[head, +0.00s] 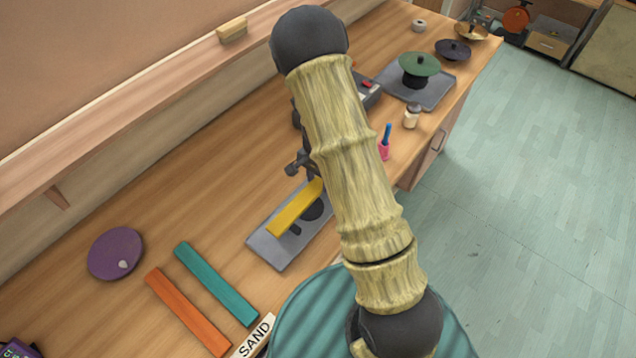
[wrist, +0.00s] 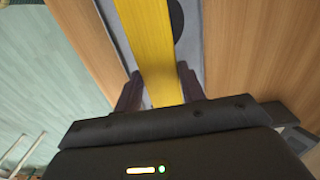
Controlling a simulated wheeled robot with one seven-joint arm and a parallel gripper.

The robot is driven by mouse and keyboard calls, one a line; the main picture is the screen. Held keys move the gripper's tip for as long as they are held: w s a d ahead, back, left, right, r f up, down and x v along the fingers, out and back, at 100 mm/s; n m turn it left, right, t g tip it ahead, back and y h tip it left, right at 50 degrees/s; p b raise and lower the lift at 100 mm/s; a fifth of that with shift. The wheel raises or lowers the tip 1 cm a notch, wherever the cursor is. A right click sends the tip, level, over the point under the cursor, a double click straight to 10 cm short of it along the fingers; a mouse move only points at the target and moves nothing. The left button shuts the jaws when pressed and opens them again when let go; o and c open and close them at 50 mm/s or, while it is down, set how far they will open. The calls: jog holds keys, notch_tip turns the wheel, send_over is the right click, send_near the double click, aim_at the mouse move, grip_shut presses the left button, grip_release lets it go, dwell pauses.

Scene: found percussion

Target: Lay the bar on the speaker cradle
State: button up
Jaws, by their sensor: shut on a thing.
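The yellow bar (head: 293,209) is over the speaker cradle, a grey plate (head: 272,250) with dark round parts. My gripper (wrist: 160,92) is shut on the bar's near end, with a dark finger on either side. The bar (wrist: 147,45) runs away from the fingers over the plate (wrist: 193,35) in the wrist view. A dark disc (wrist: 177,18) shows beside the bar. I cannot tell whether the bar touches the cradle's supports. My arm hides the cradle's right part in the head view.
An orange bar (head: 187,312) and a teal bar (head: 216,284) lie on the bench to the left. A purple disc (head: 115,253) is beyond them. A green lid (head: 419,64) is farther back.

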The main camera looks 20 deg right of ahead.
notch_tip(320, 180, down, 2)
jog(key=shift+w+f, duration=0.15)
jog(key=shift+f, duration=0.4)
jog(key=shift+b, duration=0.3)
jog(key=o, duration=1.1)
jog(key=shift+c, duration=0.2)
